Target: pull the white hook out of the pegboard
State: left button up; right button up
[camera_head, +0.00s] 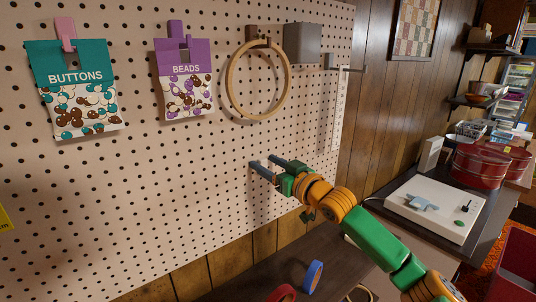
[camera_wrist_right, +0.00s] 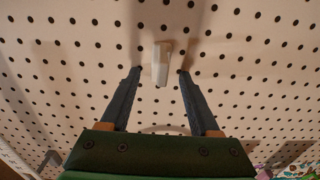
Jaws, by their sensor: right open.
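The white hook (camera_wrist_right: 162,58) sticks out of the pegboard (camera_wrist_right: 235,70) in the right wrist view, near the top centre. My right gripper (camera_wrist_right: 158,73) is open, with one dark finger on each side of the hook and a gap on both sides. In the head view the right gripper (camera_head: 264,162) reaches the pegboard (camera_head: 205,160) from the lower right, its fingertips close to the surface. I cannot make out the white hook there. My left gripper is not in view.
A buttons packet (camera_head: 75,75), a beads packet (camera_head: 186,85), a wooden hoop (camera_head: 231,85), a grey block (camera_head: 302,43) and a ruler (camera_head: 338,110) hang above the gripper. A white machine (camera_head: 450,203) and red tins (camera_head: 478,165) stand at right. The board around the gripper is bare.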

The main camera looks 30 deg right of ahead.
jog(key=shift+s, duration=0.15)
jog(key=shift+c, duration=0.4)
grip_shut()
dwell(1.6)
jog(key=shift+s+f+b, duration=0.1)
jog(key=shift+f+b, duration=0.1)
jog(key=shift+b, duration=0.25)
jog(key=shift+s+d+r+b, duration=0.1)
jog(key=shift+s+d+b, duration=0.1)
jog(key=shift+s+b, duration=0.4)
jog(key=shift+s, duration=0.3)
jog(key=shift+s+r, duration=0.1)
jog(key=shift+s, duration=0.05)
